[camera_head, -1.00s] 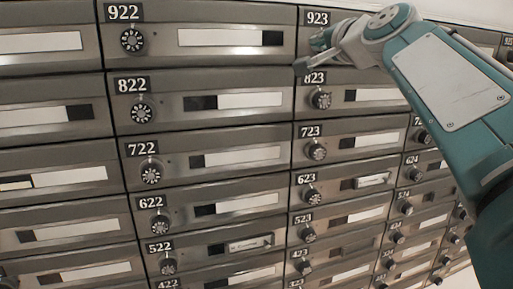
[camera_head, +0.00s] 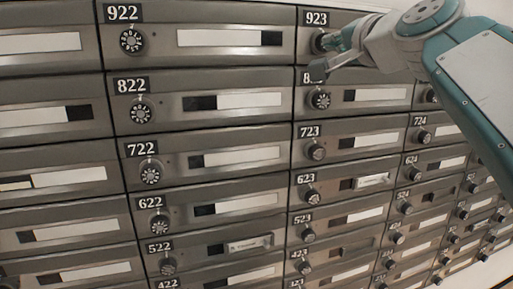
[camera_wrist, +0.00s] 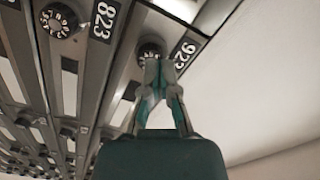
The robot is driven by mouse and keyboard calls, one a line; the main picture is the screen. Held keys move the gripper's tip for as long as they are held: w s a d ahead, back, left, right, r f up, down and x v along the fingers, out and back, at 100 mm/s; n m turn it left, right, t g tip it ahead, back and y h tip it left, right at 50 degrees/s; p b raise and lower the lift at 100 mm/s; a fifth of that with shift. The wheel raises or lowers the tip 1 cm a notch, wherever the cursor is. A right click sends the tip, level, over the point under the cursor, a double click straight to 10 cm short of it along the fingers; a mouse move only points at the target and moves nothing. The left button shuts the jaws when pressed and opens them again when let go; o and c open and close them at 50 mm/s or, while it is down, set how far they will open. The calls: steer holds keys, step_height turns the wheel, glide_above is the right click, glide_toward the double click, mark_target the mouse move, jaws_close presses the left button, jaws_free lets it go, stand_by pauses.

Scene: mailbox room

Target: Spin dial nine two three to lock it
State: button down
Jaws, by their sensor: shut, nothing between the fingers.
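The dial of box 923 (camera_head: 319,42) is a dark round knob below its number plate (camera_head: 317,18), at the top of the head view. My gripper (camera_head: 326,52) is at this dial and partly covers it. In the wrist view, the dial (camera_wrist: 150,52) shows just beyond the fingertips of my gripper (camera_wrist: 160,64). The fingers are shut with nothing between them. They overlap the dial's near edge in the picture; I cannot tell whether they touch it. The dial's marks are too small and covered to read.
The dial of box 823 (camera_head: 320,99) sits just below my gripper, its number plate partly covered. The dial of box 922 (camera_head: 131,41) is to the left. Rows of metal boxes fill the wall. A bare pale wall (camera_wrist: 265,90) is at the right in the wrist view.

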steer(key=shift+w+a+f, duration=0.1)
steer(key=shift+w+f, duration=0.35)
steer(key=shift+w, duration=0.6)
steer(key=shift+w+a+f, duration=0.1)
steer(key=shift+w+f, duration=0.3)
steer(key=shift+w, duration=0.65)
steer(key=shift+w+f, duration=0.45)
steer(key=shift+w, duration=0.6)
steer(key=shift+d+r, duration=0.15)
steer(key=shift+r, duration=0.25)
steer(key=shift+s+a+r, duration=0.1)
steer(key=shift+a+r, duration=0.15)
steer(key=shift+r, duration=0.3)
steer(key=shift+s+a+r, duration=0.1)
steer(key=shift+a+r, duration=0.1)
steer(key=shift+r, duration=0.35)
steer(key=shift+a, duration=0.15)
glide_toward(308, 42)
steer(key=shift+a, duration=0.25)
